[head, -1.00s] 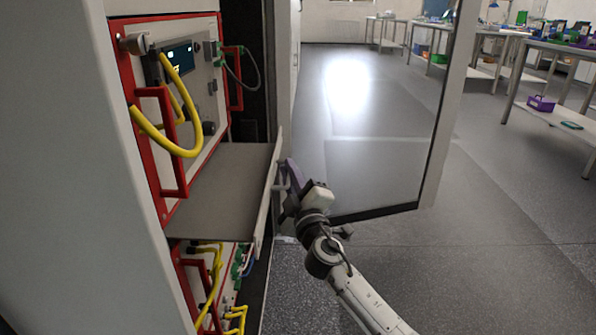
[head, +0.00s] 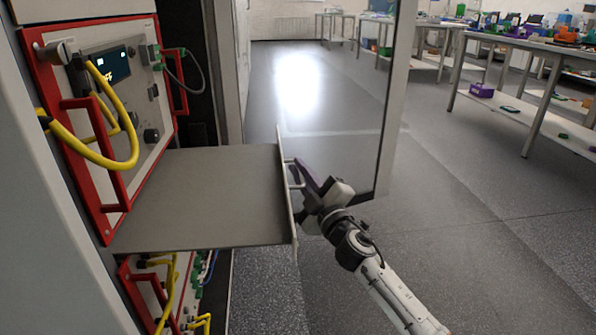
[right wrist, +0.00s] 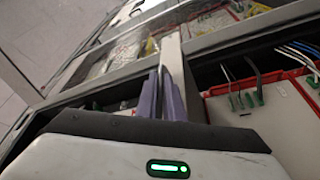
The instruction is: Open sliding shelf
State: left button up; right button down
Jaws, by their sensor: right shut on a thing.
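The sliding shelf (head: 205,195) is a flat grey plate that sticks out of the cabinet, below a red-framed instrument. Its upright front panel (head: 285,200) carries a handle (head: 295,175) on the outer face. My right gripper (head: 303,180), with purple fingers, is shut on the handle at the shelf's front. In the right wrist view the purple fingers (right wrist: 163,98) are close together at a pale bar, and the exact grip is partly hidden by the gripper body. My left gripper is in neither view.
The instrument (head: 110,110) has red handles and thick yellow cables (head: 105,160). More cabled units (head: 165,290) sit below the shelf. A glass cabinet door (head: 340,100) stands open behind my right gripper. The floor to the right is clear, with tables (head: 530,45) far back.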

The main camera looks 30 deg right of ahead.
jog(key=shift+a+f, duration=0.1)
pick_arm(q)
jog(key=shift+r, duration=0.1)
pick_arm(e)
jog(key=c, duration=1.9)
grip_release()
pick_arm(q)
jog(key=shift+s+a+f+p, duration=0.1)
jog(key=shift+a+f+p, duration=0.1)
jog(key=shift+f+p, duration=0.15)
pick_arm(e)
jog(key=v, duration=1)
jog(key=shift+s, duration=0.15)
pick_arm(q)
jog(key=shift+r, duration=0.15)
